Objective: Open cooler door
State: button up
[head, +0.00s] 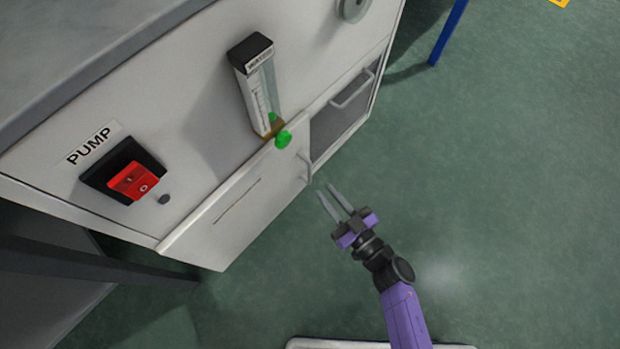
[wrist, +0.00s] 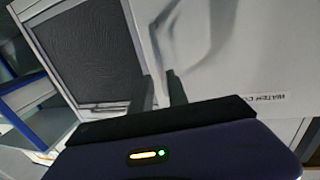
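A white door panel (head: 235,215) covers the lower front of the white machine. In the wrist view, a white panel (wrist: 245,50) fills the upper right, with a partly legible label (wrist: 265,98) beginning "WATER". My gripper (head: 326,189) is open and empty, with two grey fingers just in front of the handle, seemingly apart from it. In the wrist view, the fingers (wrist: 160,76) point toward the panel's edge. Whether the handle lies between them is unclear.
A dark mesh panel (wrist: 88,50) with its own handle (head: 352,90) lies beside the door. Above the door is a flow meter (head: 258,85) with a green knob (head: 283,139). A red pump switch (head: 134,181) is at the left. The green floor (head: 500,180) at right is clear.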

aim_at(309, 182)
jog(key=shift+b+x, duration=1.6)
jog(key=shift+x, duration=2.4)
jog(key=shift+a+f, duration=0.1)
grip_shut()
